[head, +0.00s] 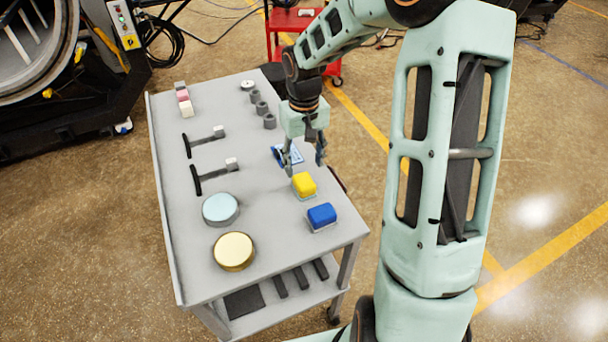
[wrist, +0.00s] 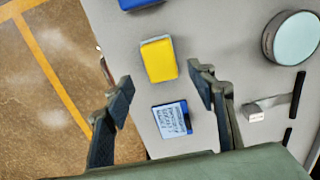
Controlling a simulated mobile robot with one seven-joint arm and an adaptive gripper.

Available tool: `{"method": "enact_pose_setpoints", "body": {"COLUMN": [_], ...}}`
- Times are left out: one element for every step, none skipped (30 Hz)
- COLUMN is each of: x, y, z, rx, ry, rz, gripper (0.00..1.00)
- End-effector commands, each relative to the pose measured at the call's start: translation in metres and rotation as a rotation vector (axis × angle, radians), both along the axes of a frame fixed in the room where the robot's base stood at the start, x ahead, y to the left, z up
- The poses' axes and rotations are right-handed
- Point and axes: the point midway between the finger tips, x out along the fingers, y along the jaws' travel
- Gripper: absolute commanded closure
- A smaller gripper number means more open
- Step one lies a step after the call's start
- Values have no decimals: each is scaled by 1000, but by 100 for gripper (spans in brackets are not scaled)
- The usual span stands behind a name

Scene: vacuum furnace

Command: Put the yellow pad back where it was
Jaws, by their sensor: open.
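The yellow pad (head: 304,184) lies on the grey cart top near its right edge, with a pale lower layer showing at its side. It also shows in the wrist view (wrist: 159,60), ahead of the fingers. My gripper (head: 304,161) is open and empty, pointing down just behind the pad in the head view. In the wrist view, the fingertips (wrist: 161,84) are spread wide on either side of the space between the pad and a blue-and-white labelled piece (wrist: 171,120). The labelled piece (head: 292,154) is partly behind the fingers in the head view.
A blue pad (head: 321,215) lies in front of the yellow one. Two round tins, pale blue (head: 220,208) and gold (head: 233,251), stand front left. Small grey cylinders (head: 262,108) stand at the back. The centre of the cart top is clear.

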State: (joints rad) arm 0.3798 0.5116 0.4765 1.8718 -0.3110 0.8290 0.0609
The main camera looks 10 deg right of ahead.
Motion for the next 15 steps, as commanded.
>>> {"method": "enact_pose_setpoints", "body": {"x": [1, 1, 1, 1, 1, 1, 1, 0, 0, 0, 0, 0, 0, 0, 0], "y": [0, 0, 0, 0, 0, 0, 0, 0, 0, 0, 0, 0, 0, 0, 0], "z": [11, 16, 23, 27, 30, 35, 37, 39, 41, 42, 43, 44, 44, 44, 44], "rx": [-1, -1, -1, 0, -1, -1, -1, -1, 0, 0, 0, 0, 0, 1, 1], "ry": [-5, -4, -4, -3, -2, -2, -2, -1, 0, 0, 0, 0, 0, 0, 0], "rz": [-1, -1, -1, -1, -1, 0, 0, 0, 0, 0, 0, 0, 0, 0, 0], "gripper": [48, 48, 48, 48, 48, 48, 48, 48, 48, 48, 48, 48, 48, 48, 48]}}
